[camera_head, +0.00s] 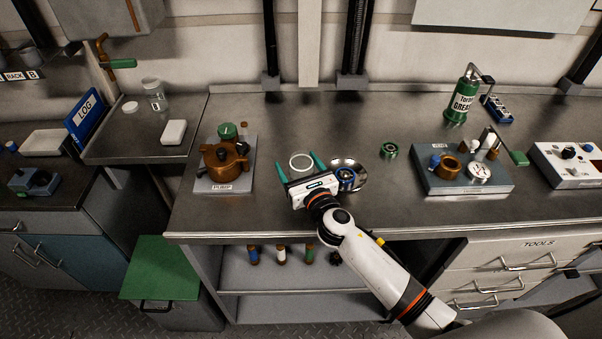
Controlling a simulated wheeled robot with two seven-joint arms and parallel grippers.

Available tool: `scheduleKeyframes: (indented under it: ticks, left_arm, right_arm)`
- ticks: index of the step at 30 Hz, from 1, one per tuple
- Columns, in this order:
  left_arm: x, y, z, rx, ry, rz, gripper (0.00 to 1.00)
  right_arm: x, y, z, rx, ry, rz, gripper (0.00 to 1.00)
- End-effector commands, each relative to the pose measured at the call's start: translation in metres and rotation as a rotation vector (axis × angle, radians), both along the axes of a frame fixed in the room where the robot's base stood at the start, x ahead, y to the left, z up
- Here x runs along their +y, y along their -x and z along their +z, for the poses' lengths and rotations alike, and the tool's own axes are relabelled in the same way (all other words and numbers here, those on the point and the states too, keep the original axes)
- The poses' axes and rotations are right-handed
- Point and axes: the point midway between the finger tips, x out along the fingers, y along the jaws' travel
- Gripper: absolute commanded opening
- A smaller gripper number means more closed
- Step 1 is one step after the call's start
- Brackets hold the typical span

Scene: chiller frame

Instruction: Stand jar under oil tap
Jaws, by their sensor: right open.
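A clear glass jar (155,96) stands upright on the left metal counter. A small white round lid or disc (130,107) lies beside it. The oil tap (112,63), brass with a green handle, sticks out below a grey tank at the upper left, above that counter. My right gripper (300,165) is over the middle bench with its green fingers spread. A pale, clear round rim (301,161) shows between or just beyond the fingers; I cannot tell if they touch it. The gripper is well to the right of the jar. My left gripper is not in view.
A white block (173,132) lies near the jar. A brown pot device (224,160) stands left of my gripper, a metal dish (347,174) right of it. A green grease can (462,100) and a pump fixture (463,167) stand further right. The bench behind my gripper is clear.

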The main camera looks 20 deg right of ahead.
Motion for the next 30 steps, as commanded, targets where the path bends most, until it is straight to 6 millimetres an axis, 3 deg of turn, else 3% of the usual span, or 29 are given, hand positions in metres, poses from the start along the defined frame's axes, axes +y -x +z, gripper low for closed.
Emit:
scheduleKeyframes:
  ticks: [7, 16, 18, 25, 30]
  left_arm:
    - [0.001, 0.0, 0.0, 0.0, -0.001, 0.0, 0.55]
    - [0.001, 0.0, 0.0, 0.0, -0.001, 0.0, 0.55]
    - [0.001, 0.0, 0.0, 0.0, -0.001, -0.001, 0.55]
    - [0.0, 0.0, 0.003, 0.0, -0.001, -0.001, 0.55]
    - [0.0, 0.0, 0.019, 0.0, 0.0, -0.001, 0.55]
  right_arm:
    - [0.0, -0.002, -0.001, 0.0, 0.001, 0.001, 0.78]
    - [0.0, -0.002, -0.001, 0.001, 0.0, 0.001, 0.3]
    - [0.0, -0.002, 0.0, 0.0, 0.0, 0.001, 0.26]
    - [0.0, -0.002, 0.006, -0.001, 0.001, 0.002, 0.25]
    - [0.0, -0.002, 0.036, -0.003, 0.004, 0.003, 0.25]
